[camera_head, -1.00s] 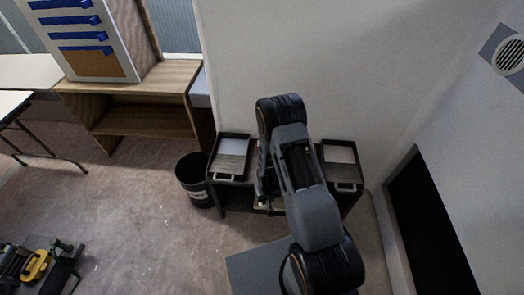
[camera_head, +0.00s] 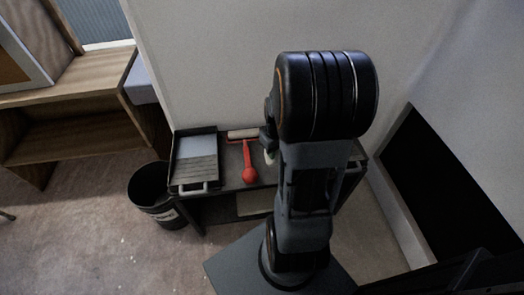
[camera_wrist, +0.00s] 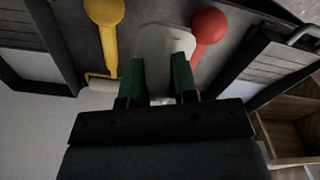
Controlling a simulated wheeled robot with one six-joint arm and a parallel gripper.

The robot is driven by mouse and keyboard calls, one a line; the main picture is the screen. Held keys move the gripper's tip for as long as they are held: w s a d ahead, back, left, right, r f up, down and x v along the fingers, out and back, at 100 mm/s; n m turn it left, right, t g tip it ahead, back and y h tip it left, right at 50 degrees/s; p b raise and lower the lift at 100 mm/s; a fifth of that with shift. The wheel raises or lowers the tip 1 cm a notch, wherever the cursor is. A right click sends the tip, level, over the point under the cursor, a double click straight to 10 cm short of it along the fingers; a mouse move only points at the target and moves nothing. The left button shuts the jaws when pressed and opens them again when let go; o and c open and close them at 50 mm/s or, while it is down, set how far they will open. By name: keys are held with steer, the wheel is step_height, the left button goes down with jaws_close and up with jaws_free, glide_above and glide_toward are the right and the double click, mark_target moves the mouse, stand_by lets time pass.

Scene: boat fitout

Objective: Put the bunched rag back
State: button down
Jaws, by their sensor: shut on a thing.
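The bunched rag (camera_wrist: 166,42) is an off-white lump in the wrist view. It sits between the two green fingertips of my gripper (camera_wrist: 160,78), which is shut on it. Its lower part is hidden by the fingers. In the head view, a small pale patch (camera_head: 269,157) that may be the rag shows beside my arm, above the dark cart top; most of the gripper is hidden there. I cannot tell whether the rag touches the surface.
A red-handled roller (camera_head: 249,170) lies left of my arm, and a yellow-handled one (camera_wrist: 106,14) shows in the wrist view. A paint tray (camera_head: 186,180) sits on the cart's left end. A black bin (camera_head: 150,197) stands left of the cart, near a wooden shelf unit (camera_head: 75,137).

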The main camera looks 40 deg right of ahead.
steer(key=w+d+f+b, duration=0.1)
steer(key=w+f, duration=0.2)
steer(key=w, duration=0.1)
steer(key=w+d+f+b, duration=0.1)
steer(key=w+f, duration=0.1)
steer(key=w, duration=0.2)
steer(key=w+f+b, duration=0.1)
steer(key=w+f, duration=0.2)
steer(key=w, duration=0.1)
steer(key=shift+d+f, duration=0.35)
steer(key=shift+d, duration=0.05)
steer(key=shift+w+d+f+b, duration=0.1)
steer(key=shift+f+b, duration=0.15)
steer(key=shift+f, duration=0.4)
steer(key=shift+w+a+f+b, duration=0.1)
steer(key=shift+w+f+b, duration=0.1)
steer(key=shift+f, duration=0.45)
steer(key=shift+w+d+f+b, duration=0.1)
steer(key=shift+f+b, duration=0.15)
steer(key=shift+f, duration=0.4)
steer(key=shift+f, duration=0.1)
steer(key=shift+f, duration=0.15)
steer(key=c, duration=0.9)
jaws_free()
